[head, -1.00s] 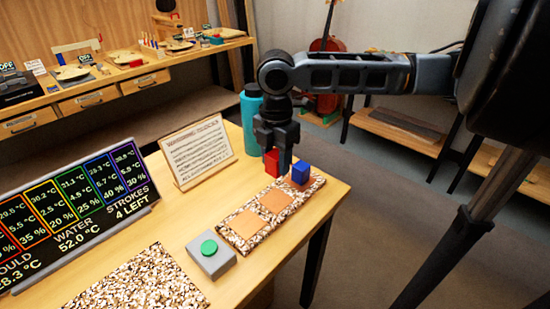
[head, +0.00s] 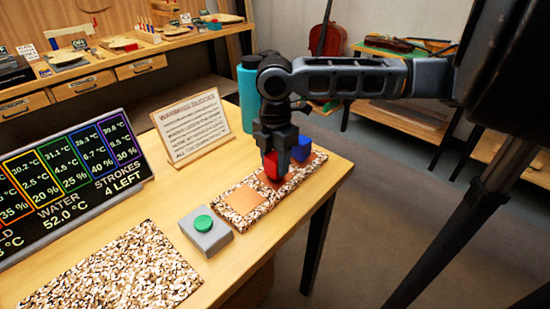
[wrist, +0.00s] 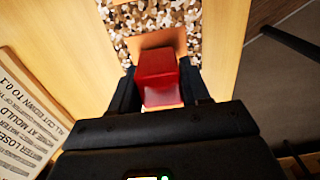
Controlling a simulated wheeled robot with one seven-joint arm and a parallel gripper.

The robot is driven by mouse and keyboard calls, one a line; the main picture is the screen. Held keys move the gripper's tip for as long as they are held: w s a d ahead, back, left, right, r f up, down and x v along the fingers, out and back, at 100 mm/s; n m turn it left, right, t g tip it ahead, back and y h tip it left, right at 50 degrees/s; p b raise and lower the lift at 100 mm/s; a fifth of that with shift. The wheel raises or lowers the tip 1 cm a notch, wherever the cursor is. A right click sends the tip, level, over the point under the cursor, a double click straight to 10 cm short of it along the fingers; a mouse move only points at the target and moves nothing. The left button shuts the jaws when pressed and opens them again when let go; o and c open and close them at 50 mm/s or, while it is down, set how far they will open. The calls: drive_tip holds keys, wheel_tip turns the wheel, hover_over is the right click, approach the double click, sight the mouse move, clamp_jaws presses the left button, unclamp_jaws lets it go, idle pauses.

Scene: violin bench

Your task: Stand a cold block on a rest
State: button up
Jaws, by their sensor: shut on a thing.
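My gripper (head: 274,168) is shut on a red block (head: 269,164), low over the middle of a speckled strip (head: 225,218) with orange pads. In the wrist view the red block (wrist: 157,68) is between the fingers, with the strip (wrist: 130,18) beyond it. I cannot tell whether the block touches the middle pad, which is mostly hidden. A blue block (head: 301,151) stands at the strip's far end, just behind my gripper. The near orange pad (head: 244,200) is bare.
A grey box with a green button (head: 204,223) stands beside the strip's near end. A teal bottle (head: 247,95) and a printed sign (head: 193,128) stand behind. A display board (head: 75,185) and a speckled mat (head: 112,270) are at left. The table's right edge is close.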

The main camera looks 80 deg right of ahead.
sight(275, 156)
drive_tip(key=shift+f+b, duration=0.35)
drive_tip(key=shift+f, duration=0.15)
idle(0.4)
drive_tip(key=o, duration=1.1)
drive_tip(key=shift+r, duration=0.1)
drive_tip(key=shift+r, duration=3.85)
